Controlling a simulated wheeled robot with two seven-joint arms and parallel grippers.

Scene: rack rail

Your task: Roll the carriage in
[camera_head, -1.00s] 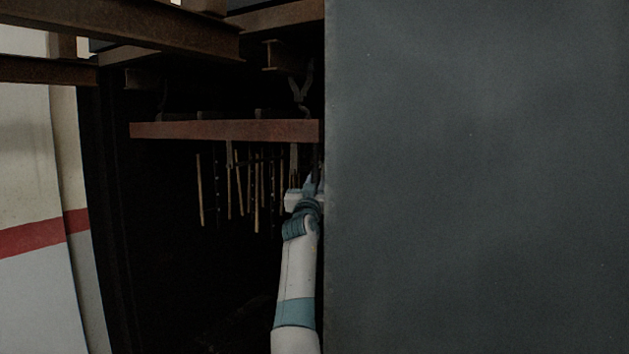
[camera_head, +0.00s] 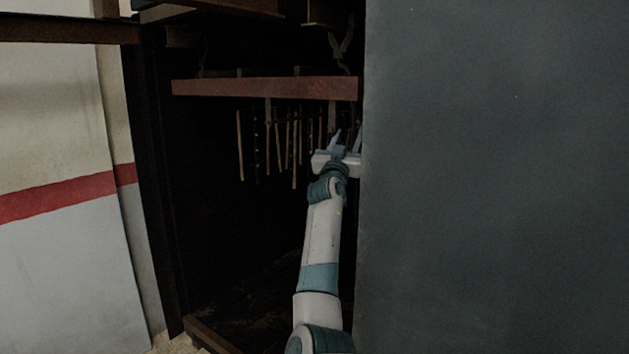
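The carriage is a long reddish-brown bar (camera_head: 265,89) that hangs level from dark hooks inside a dark chamber (camera_head: 215,225). Several thin light rods (camera_head: 240,146) and darker ones hang below the bar. My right gripper (camera_head: 347,138) is just below the bar's right end, near the right-hand hanger strip. Its two fingers point up and stand apart, with nothing seen between them. I cannot tell whether it touches the hanger. My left gripper is not in view.
A large dark grey panel (camera_head: 495,180) fills the right side, close beside my gripper, and hides what lies behind it. Rusty rail beams (camera_head: 70,29) run at the upper left. A pale wall with a red stripe (camera_head: 60,198) stands at the left.

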